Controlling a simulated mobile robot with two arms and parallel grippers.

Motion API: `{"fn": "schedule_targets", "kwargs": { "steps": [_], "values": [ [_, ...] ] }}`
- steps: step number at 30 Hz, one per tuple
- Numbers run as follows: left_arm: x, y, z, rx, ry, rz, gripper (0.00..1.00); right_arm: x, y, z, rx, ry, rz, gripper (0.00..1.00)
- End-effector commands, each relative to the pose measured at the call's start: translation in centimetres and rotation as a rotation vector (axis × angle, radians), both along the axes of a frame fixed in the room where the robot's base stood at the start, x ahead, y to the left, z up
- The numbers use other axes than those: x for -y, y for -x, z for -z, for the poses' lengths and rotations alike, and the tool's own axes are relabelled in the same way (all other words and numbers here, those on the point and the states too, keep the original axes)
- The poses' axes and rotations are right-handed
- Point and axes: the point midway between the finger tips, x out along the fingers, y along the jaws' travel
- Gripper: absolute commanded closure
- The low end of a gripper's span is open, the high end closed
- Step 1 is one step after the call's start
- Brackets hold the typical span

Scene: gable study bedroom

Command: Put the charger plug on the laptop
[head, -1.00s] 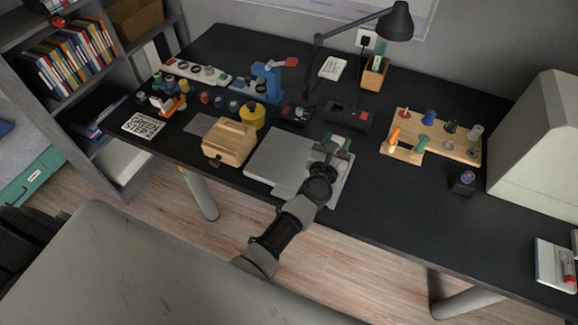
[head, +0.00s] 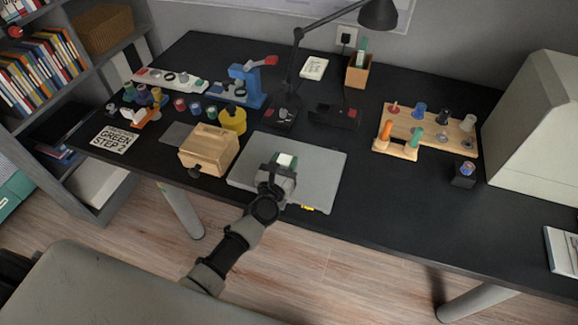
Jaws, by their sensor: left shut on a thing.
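The laptop (head: 325,170) is a closed, flat grey slab near the front edge of the black desk. My left gripper (head: 281,168) is over the middle of the laptop, seen from behind. It is shut on a small white and green piece, which I take as the charger plug (head: 286,160). The gripper hides the lower part of the plug, so I cannot tell whether the plug touches the lid. My right gripper is not in view.
A wooden box (head: 209,149) stands just left of the laptop, with a yellow cylinder (head: 233,121) behind it. A black desk lamp (head: 378,14) rises at the back. A wooden peg board (head: 437,138) lies to the right.

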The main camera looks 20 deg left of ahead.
Motion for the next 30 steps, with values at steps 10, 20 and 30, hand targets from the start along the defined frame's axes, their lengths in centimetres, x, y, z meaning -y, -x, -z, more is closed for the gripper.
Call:
{"fn": "schedule_targets", "kwargs": {
  "steps": [10,20,30],
  "values": [
    [0.0,0.0,0.3,0.002,0.000,0.000,0.87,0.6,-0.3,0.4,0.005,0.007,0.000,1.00],
    [0.0,0.0,0.2,0.001,0.000,0.000,0.34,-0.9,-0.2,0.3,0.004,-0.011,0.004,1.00],
    [0.0,1.1,0.1,-0.001,0.001,0.000,0.34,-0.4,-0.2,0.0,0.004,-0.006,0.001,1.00]
  ]
}}
